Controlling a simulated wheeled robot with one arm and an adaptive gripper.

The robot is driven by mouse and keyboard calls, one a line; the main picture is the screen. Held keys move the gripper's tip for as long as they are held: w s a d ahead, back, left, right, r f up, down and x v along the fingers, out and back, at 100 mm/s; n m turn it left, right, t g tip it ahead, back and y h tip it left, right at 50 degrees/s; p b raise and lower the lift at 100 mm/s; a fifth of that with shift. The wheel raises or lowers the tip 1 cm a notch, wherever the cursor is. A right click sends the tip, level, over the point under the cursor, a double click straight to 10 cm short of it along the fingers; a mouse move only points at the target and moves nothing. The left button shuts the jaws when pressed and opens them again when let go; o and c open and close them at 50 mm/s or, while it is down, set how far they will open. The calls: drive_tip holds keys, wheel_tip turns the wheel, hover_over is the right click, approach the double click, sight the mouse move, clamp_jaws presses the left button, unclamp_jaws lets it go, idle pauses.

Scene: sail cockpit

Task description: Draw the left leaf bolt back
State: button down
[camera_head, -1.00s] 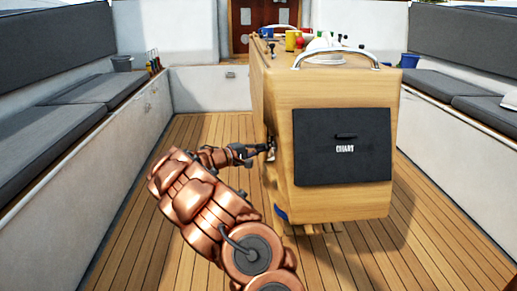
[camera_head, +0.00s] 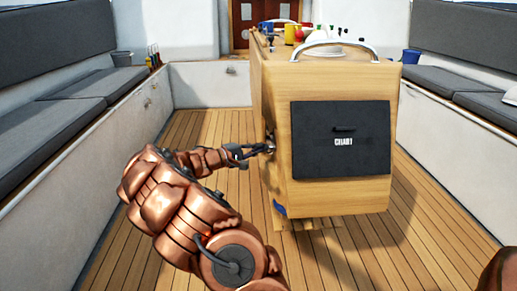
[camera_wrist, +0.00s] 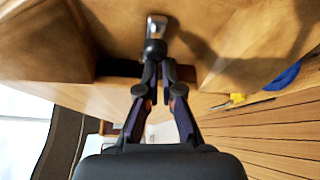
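The table pedestal (camera_head: 340,200) is a wooden box with a folded leaf side on its left. In the wrist view, a small bolt with a bright metal part (camera_wrist: 157,24) and a dark knob (camera_wrist: 155,47) stands out from the wood. The two fingers of my gripper (camera_wrist: 158,68) converge at the knob and appear shut on it. The fingertips hide part of the knob. In the head view the bolt is mostly hidden by the gripper.
A black chart pocket (camera_head: 341,139) covers the pedestal's near end. Cups and bottles stand on top behind a metal handrail (camera_head: 333,47). Cushioned benches (camera_head: 70,100) line both sides. The teak floor is clear. A blue object (camera_wrist: 284,76) shows in the wrist view.

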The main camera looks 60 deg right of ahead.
drive_tip(key=v, duration=0.9)
drive_tip(key=shift+a, duration=0.2)
drive_tip(key=s+a+r+m+y+p, duration=0.1)
drive_tip(key=s+a+r+y+p, duration=0.2)
drive_tip(key=s+a+r+p, duration=0.35)
drive_tip(key=s+a+r+m+y+p, duration=0.2)
drive_tip(key=s+a+r+y+p, duration=0.15)
drive_tip(key=a+r+p, duration=0.5)
drive_tip(key=s+a+r+n+t+y+p, duration=0.2)
drive_tip(key=a+r+p, duration=0.3)
drive_tip(key=a, duration=0.5)
drive_tip(key=s+a+r+n+t+y+p, duration=0.2)
drive_tip(key=s+a+r+y+p, duration=0.2)
drive_tip(key=a+p, duration=0.5)
drive_tip(key=s+a+r+n+t+y+p, duration=0.1)
drive_tip(key=s+a+r+p, duration=0.4)
drive_tip(key=a, duration=0.7)
drive_tip(key=shift+s+a+r+n+t+y+p, duration=0.25)
drive_tip(key=shift+r+n+t+y+p, duration=0.2)
drive_tip(key=shift+r+y+p, duration=0.4)
drive_tip(key=shift+f, duration=0.15)
